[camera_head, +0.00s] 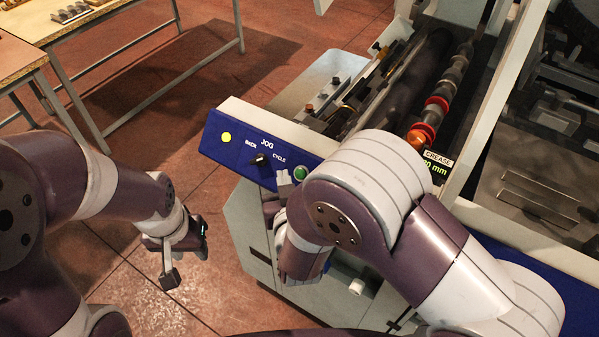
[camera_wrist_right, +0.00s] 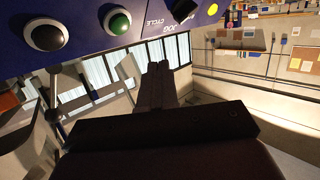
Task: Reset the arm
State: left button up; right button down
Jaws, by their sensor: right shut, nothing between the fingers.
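My right gripper (camera_wrist_right: 158,72) is shut and empty in the right wrist view, its two fingers pressed together. In the head view its fingertips (camera_head: 283,180) are just in front of the blue control panel (camera_head: 226,165), beside the green button (camera_head: 300,173). Whether they touch the panel cannot be told. The green button also shows in the right wrist view (camera_wrist_right: 118,21), apart from the fingers. My left gripper (camera_head: 182,260) hangs low at the left above the red floor, clear of the panel. Its finger gap is not clear.
The panel has a black knob (camera_head: 259,159) and a lit yellow lamp (camera_head: 226,137). The machine's rollers (camera_head: 437,105) and an orange-red knob (camera_head: 417,139) lie behind my right arm. A table (camera_head: 48,22) stands back left. The floor (camera_head: 190,90) between is clear.

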jog(key=s+f+n+g+y, duration=0.1)
jog(key=s+f+n+g, duration=0.1)
jog(key=s+f+g, duration=0.65)
jog(key=s+d+r+m+g+h, duration=0.1)
jog(key=s+d+r+g, duration=0.1)
jog(key=d, duration=0.7)
jog(key=s+d+r+m+g+h, duration=0.1)
jog(key=s+d+r+m+g, duration=0.1)
jog(key=d+r, duration=0.3)
jog(key=s+d+g, duration=0.1)
jog(key=d, duration=0.3)
jog(key=shift+d+g+h, duration=0.2)
jog(key=shift+g+h, duration=0.1)
jog(key=shift+g, duration=0.05)
jog(key=shift+s+d, duration=0.1)
